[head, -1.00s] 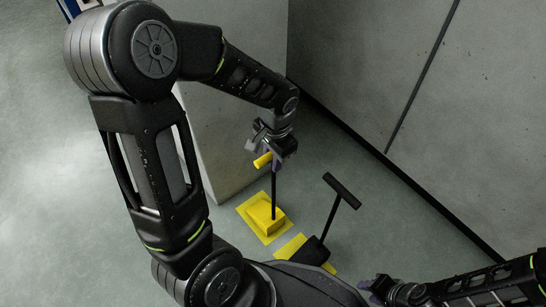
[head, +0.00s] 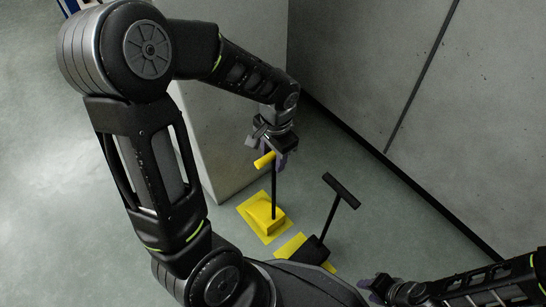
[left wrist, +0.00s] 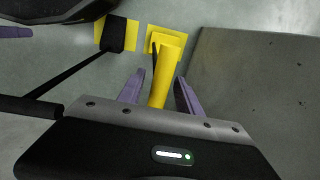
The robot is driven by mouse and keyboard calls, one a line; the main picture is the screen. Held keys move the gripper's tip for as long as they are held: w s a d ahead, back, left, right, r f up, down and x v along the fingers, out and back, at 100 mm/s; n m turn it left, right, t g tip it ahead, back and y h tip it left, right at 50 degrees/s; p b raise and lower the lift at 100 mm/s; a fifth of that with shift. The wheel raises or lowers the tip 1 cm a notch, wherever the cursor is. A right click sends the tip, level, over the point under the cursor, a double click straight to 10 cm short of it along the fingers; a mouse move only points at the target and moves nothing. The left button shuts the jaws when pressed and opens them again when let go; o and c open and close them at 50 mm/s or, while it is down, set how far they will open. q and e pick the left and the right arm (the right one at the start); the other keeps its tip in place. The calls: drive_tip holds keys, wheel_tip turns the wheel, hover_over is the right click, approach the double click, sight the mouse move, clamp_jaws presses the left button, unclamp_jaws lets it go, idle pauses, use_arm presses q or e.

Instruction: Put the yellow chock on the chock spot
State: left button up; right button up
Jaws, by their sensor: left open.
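The yellow chock (head: 270,220) stands upright on a yellow floor patch (head: 248,208), with yellow showing around its base. A dark post (head: 274,190) rises from it to a yellow crossbar handle (head: 263,160). My left gripper (head: 272,158) is at the handle, its purple fingers open. In the left wrist view the yellow handle (left wrist: 167,75) lies between the two spread fingers, with gaps on both sides. The chock base below is partly hidden by the handle. My right gripper (head: 378,288) is low at the right, away from the chock; its fingers are unclear.
A black chock (head: 311,250) with a dark T handle (head: 341,191) stands beside it on another yellow patch (head: 290,246). A grey block (head: 225,130) rises close behind and left of the yellow chock. A grey wall (head: 450,110) bounds the right side. Open floor lies at left.

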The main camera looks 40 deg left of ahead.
use_arm(q)
drive_tip(key=r+p, duration=0.1)
drive_tip(key=r, duration=0.2)
drive_tip(key=r+p, duration=0.1)
drive_tip(key=r, duration=0.3)
drive_tip(key=r+p, duration=0.1)
drive_tip(key=r, duration=0.2)
drive_tip(key=shift+s+d+r+p, duration=0.1)
drive_tip(key=shift+d+r+p, duration=0.2)
drive_tip(key=shift+p, duration=0.05)
use_arm(e)
drive_tip(key=r, duration=0.2)
drive_tip(key=s+r, duration=0.1)
drive_tip(key=r, duration=0.1)
drive_tip(key=shift+a+r, duration=0.1)
drive_tip(key=shift+a, duration=0.15)
